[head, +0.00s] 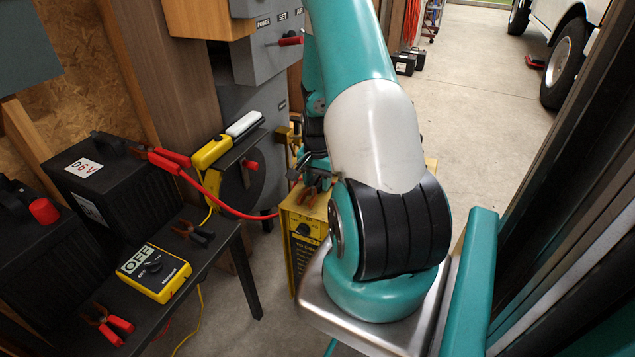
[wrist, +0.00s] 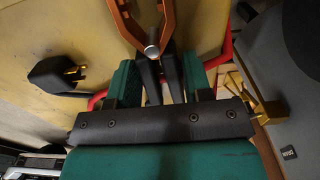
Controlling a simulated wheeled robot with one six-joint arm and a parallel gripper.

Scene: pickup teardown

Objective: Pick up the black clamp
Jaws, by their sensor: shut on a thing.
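The black clamp (wrist: 150,78) has black handles and copper-coloured jaws. In the wrist view its handles lie between the two green fingers of my gripper (wrist: 158,78), which is shut on them. The jaws point away from my gripper, over a yellow surface. In the head view my gripper (head: 318,174) is just above the yellow box, largely hidden behind my arm. The copper jaws of the clamp (head: 309,196) show there below it. A second clamp with black handles (head: 190,232) lies on the dark bench at the left.
The yellow box (head: 300,245) stands under my gripper. A black plug (wrist: 58,75) and a red bar or cable show beside the clamp. The bench holds a yellow meter (head: 153,272), a red-handled clamp (head: 108,322) and black batteries (head: 95,178). Open floor lies beyond my arm.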

